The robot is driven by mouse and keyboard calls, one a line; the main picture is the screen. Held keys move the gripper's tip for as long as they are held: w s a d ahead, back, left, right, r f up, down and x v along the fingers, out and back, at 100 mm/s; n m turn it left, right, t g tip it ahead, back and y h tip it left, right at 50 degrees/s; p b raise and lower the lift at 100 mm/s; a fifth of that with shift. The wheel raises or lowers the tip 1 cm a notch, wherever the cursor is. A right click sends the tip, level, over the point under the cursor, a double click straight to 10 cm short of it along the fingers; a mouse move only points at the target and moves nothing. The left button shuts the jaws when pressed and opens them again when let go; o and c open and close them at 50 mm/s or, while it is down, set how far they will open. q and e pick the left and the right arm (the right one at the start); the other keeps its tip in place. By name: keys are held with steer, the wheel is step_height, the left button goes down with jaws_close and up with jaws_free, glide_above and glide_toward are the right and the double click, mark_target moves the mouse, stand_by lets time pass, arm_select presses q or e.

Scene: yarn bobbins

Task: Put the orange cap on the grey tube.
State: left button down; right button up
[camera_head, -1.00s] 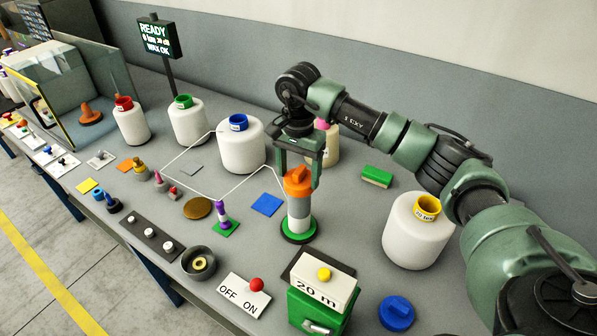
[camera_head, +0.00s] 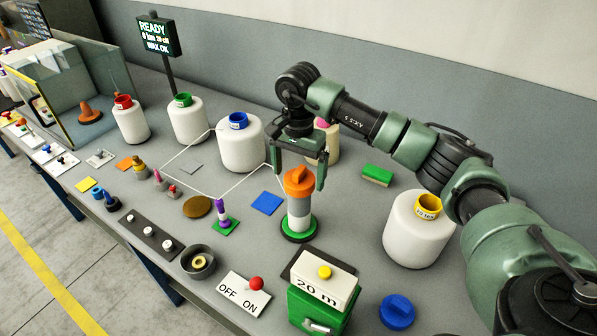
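The tube stands on a round green base (camera_head: 299,232) on the table. My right gripper (camera_head: 298,180) is open, with its two fingers on either side of the cap and visibly apart from it. The gripper's palm is above the cap. My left gripper is not in view.
A green box with a yellow button (camera_head: 324,273) stands in front of the tube, and a blue cap (camera_head: 397,311) lies to its right. Large white bobbins (camera_head: 242,150) stand behind, another (camera_head: 410,240) at right. A blue square (camera_head: 267,203) lies left of the tube.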

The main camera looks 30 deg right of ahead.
step_height(320, 180, up, 7)
steer(key=shift+f+b, duration=0.1)
steer(key=shift+b, duration=1.05)
steer(key=shift+r, duration=0.55)
